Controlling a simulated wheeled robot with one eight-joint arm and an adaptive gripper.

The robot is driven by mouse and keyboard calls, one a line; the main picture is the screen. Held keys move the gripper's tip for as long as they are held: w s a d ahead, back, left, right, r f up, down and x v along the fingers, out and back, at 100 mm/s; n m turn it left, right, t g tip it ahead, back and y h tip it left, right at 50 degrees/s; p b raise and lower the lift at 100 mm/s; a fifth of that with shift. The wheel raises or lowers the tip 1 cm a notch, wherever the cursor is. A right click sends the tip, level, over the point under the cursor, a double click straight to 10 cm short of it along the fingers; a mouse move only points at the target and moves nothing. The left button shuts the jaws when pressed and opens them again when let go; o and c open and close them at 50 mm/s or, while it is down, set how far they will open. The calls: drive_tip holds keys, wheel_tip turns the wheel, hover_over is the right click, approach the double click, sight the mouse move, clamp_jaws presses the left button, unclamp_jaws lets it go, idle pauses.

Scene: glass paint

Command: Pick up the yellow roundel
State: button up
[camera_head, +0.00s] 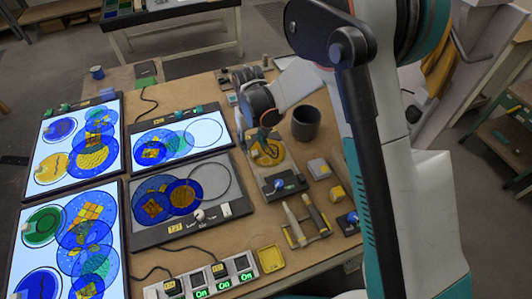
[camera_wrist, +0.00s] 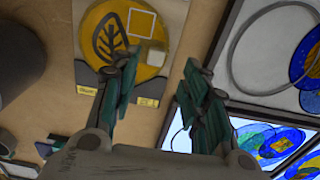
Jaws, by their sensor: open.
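A yellow disc with a dark leaf drawing (camera_wrist: 108,41) lies on a pale board (camera_wrist: 88,73) in the wrist view; in the head view its yellow edge (camera_head: 276,156) shows under my gripper. Another yellow roundel (camera_head: 52,168) lies on the upper left lit panel. I cannot tell which the task names. My gripper (camera_wrist: 152,75) is open, its two green-padded fingers at the disc's near right side, nothing held. In the head view my gripper (camera_head: 265,138) is over the disc. I cannot tell its height or any contact.
Lit panels with blue roundels (camera_head: 180,145) stand left of my gripper. A dark cup (camera_head: 306,123) is close on its right. A black-based device (camera_head: 284,184), tools (camera_head: 295,222) and a yellow tray (camera_head: 270,259) are nearer the front. Bare table lies around the cup.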

sight(255, 152)
drive_tip(key=f, duration=0.3)
drive_tip(key=f+b, duration=0.1)
drive_tip(key=f, duration=0.1)
drive_tip(key=shift+w+d, duration=0.15)
drive_tip(key=shift+d, duration=0.1)
clamp_jaws()
